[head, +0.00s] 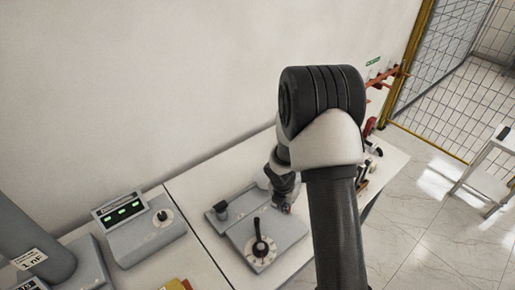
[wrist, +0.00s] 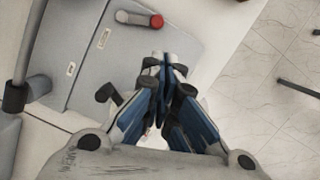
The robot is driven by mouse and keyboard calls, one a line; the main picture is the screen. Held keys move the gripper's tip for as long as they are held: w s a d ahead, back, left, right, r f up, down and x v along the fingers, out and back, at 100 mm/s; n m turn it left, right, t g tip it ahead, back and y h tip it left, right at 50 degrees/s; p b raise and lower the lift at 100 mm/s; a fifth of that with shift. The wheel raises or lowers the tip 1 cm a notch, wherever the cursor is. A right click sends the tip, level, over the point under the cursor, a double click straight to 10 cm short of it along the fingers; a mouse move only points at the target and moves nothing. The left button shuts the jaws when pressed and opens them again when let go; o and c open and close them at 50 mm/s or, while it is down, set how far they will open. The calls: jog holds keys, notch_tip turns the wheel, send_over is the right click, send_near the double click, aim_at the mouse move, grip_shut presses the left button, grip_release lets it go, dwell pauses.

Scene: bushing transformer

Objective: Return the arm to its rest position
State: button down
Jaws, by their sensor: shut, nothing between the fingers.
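In the head view my arm rises from the bottom edge to a bent elbow, and its wrist comes down over the bench. My gripper is mostly hidden behind the arm there. In the wrist view my gripper (wrist: 165,62) has its blue-sided fingers together, with nothing between them. Its tips are over the edge area of a grey panel (wrist: 115,48), which carries a red-tipped grey knob (wrist: 140,19). I cannot tell how high the tips are above it.
A grey box with a black lever (head: 260,248) stands on the white bench, close to my wrist. A console with green displays (head: 122,214) is left. A wall is behind the bench. A yellow-framed mesh fence (head: 440,65) and white stand (head: 490,165) are right, with open tiled floor.

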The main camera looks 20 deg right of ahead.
jog(key=s+a+r+m+t+b, duration=0.1)
jog(key=s+a+r+m+b, duration=0.15)
jog(key=r+m+b, duration=0.35)
jog(key=s+a+r+m+t+b, duration=0.1)
jog(key=s+a+r+m+b, duration=0.2)
jog(key=r+m, duration=0.35)
jog(key=s+a+m+b, duration=0.2)
jog(key=s+m+b, duration=0.1)
jog(key=s, duration=0.3)
jog(key=s+a+r+m+y+b, duration=0.1)
jog(key=s+a+m+b, duration=0.2)
jog(key=s+m, duration=0.2)
jog(key=s+a+m+t+y+b, duration=0.1)
jog(key=s+a+m+b, duration=0.2)
jog(key=s+m, duration=0.2)
jog(key=shift+s+a+r, duration=0.15)
jog(key=shift+s+r, duration=0.1)
jog(key=shift+s, duration=0.95)
